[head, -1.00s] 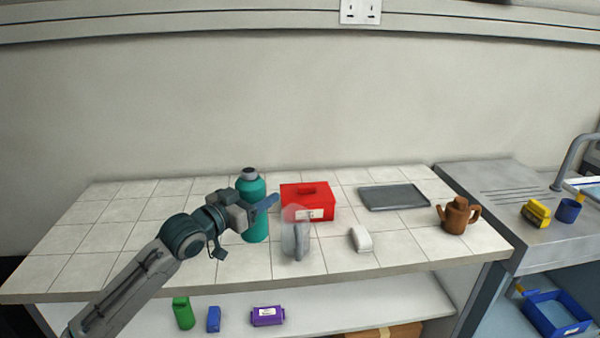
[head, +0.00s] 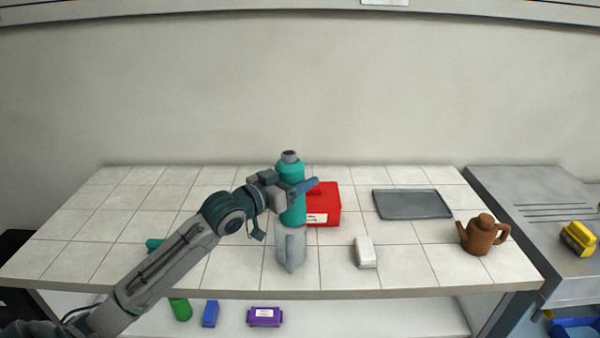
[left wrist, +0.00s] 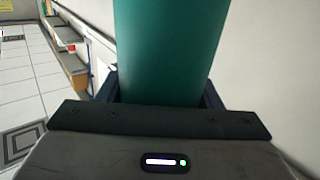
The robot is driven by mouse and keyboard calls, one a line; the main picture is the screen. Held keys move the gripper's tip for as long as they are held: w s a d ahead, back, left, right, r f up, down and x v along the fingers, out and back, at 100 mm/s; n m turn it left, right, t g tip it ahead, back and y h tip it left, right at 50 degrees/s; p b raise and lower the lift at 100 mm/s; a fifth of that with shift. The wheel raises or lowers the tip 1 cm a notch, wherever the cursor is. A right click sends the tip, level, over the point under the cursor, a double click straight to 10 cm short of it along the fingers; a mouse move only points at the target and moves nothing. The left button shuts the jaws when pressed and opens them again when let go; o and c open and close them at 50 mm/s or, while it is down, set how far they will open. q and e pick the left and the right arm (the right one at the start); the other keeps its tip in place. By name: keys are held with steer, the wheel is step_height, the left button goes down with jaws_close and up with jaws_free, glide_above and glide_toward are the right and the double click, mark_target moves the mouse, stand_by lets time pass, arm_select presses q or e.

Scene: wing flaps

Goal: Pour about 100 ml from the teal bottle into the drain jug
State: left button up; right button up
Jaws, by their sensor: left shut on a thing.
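The teal bottle (head: 291,176) with a grey cap or neck stands upright in my left gripper (head: 293,190), which is shut on its body. The bottle also fills the upper middle of the left wrist view (left wrist: 168,50). The clear grey drain jug (head: 291,250) stands on the tiled bench near its front. In the head view the bottle's lower end shows just above the jug's top; I cannot tell whether they touch. Whether the bottle is open at the top is too small to tell. My right gripper is not in view.
A red box (head: 330,205) is close behind, right of the jug. A white block (head: 365,252), a grey tray (head: 412,204) and a brown teapot (head: 482,235) are further right. A small teal thing (head: 154,245) shows partly behind my left arm. The back left tiles are clear.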

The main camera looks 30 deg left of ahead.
arm_select(q)
steer(key=shift+s+d+r+n+p, duration=0.2)
steer(key=shift+s+r+n+p, duration=0.1)
steer(key=shift+r+n+p, duration=0.15)
steer(key=shift+f, duration=0.2)
steer(key=shift+w+d, duration=0.15)
steer(key=shift+d+n+p, duration=0.1)
steer(key=shift+n+p, duration=0.15)
steer(key=shift+p, duration=0.2)
steer(key=shift+g, duration=0.3)
steer(key=shift+s+d+n+p, duration=0.3)
steer(key=shift+n+p, duration=0.3)
steer(key=shift+p, duration=0.6)
steer(key=shift+d+n+p, duration=0.15)
steer(key=shift+n+p, duration=0.15)
steer(key=shift+p, duration=0.1)
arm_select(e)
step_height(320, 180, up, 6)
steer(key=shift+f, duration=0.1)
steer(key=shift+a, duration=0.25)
